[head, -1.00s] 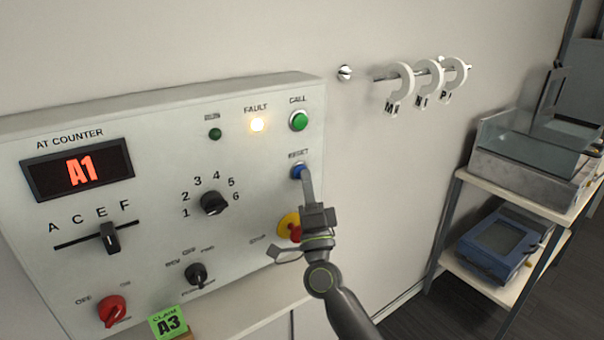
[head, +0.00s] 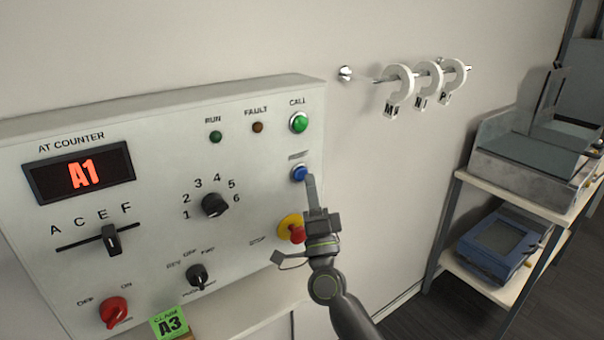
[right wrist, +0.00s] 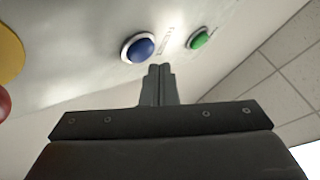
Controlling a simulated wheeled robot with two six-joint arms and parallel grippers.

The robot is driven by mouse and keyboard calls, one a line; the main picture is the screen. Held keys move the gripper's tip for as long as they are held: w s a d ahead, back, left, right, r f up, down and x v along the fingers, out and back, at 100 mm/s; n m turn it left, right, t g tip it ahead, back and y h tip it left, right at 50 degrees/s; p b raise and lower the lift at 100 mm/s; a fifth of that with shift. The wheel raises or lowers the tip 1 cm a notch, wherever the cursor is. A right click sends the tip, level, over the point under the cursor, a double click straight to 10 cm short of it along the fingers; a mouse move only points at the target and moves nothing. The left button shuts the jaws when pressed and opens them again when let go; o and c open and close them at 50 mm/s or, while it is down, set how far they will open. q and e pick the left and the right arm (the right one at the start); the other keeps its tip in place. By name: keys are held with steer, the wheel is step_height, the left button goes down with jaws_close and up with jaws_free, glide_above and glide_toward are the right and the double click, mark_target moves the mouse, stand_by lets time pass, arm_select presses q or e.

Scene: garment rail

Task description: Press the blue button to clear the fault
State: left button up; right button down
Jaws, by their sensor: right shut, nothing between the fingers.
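The blue reset button (head: 299,173) sits on the right side of the white control panel (head: 150,125), below the green CALL button (head: 299,122). My right gripper (head: 311,180) is shut and empty, its fingertips just below and right of the blue button. In the right wrist view the blue button (right wrist: 139,47) stands beyond the shut fingertips (right wrist: 159,69), with a gap seeming to show between them. The FAULT lamp (head: 257,127) is dark. The RUN lamp (head: 215,136) is dull green. My left gripper is not in view.
The red stop knob on a yellow base (head: 289,229) is close beside my right gripper. The display (head: 78,175) reads A1. A rail with white rings (head: 428,80) is on the wall to the right. A shelf (head: 520,195) stands farther right.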

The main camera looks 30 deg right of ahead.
steer(key=shift+h, duration=0.3)
steer(key=s, duration=0.2)
steer(key=s+p, duration=0.1)
steer(key=s, duration=0.2)
steer(key=shift+d, duration=0.2)
stand_by(0.3)
